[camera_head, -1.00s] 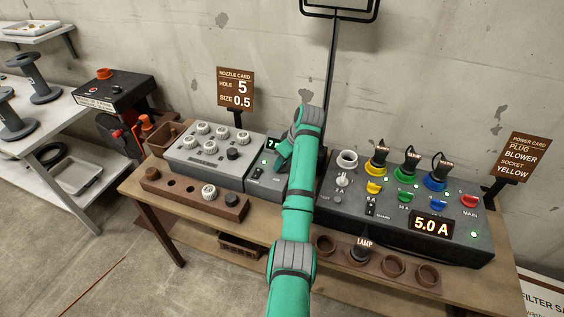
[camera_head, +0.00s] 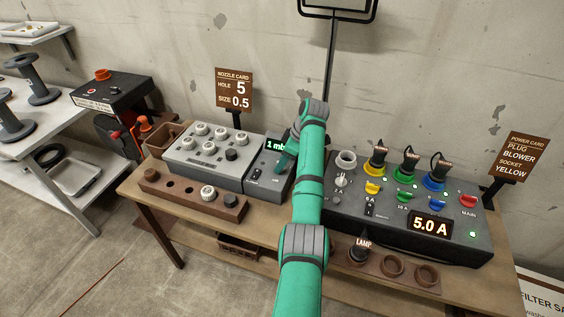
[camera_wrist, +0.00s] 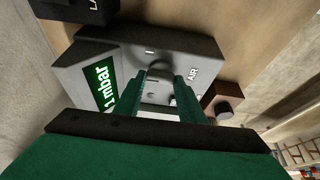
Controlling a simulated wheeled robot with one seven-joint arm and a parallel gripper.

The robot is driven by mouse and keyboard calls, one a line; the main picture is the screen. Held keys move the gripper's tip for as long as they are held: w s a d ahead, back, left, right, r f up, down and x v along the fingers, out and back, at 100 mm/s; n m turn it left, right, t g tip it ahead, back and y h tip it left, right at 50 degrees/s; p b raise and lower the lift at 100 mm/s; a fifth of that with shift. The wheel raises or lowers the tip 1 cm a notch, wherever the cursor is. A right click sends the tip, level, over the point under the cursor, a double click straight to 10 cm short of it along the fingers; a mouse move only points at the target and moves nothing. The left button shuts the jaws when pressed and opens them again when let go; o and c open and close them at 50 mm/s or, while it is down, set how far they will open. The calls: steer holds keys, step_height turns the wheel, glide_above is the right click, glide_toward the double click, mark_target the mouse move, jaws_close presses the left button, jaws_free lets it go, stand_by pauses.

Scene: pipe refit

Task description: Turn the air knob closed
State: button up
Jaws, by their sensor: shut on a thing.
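The air knob (camera_wrist: 159,90) is a grey round knob on the face of a small grey box (camera_wrist: 190,46) marked AIR. In the wrist view my gripper's (camera_wrist: 159,76) two green fingers stand on either side of the knob and are shut on it. A green-lit display (camera_wrist: 100,85) beside the knob reads 1 mbar. In the head view the box (camera_head: 259,188) stands between two larger units. There my arm hides the knob and part of the display (camera_head: 276,145).
A grey nozzle unit (camera_head: 183,153) stands left of the air box. The power unit (camera_head: 405,220) with coloured plugs and switches stands right of it, showing 5.0 A. A wooden nozzle rack (camera_head: 180,200) and a LAMP plug (camera_head: 359,252) are along the bench front.

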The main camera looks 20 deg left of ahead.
steer(key=shift+r, duration=0.15)
steer(key=o, duration=1)
steer(key=shift+o, duration=0.2)
steer(key=v, duration=1.1)
steer(key=shift+s+a, duration=0.1)
steer(key=shift+s, duration=0.05)
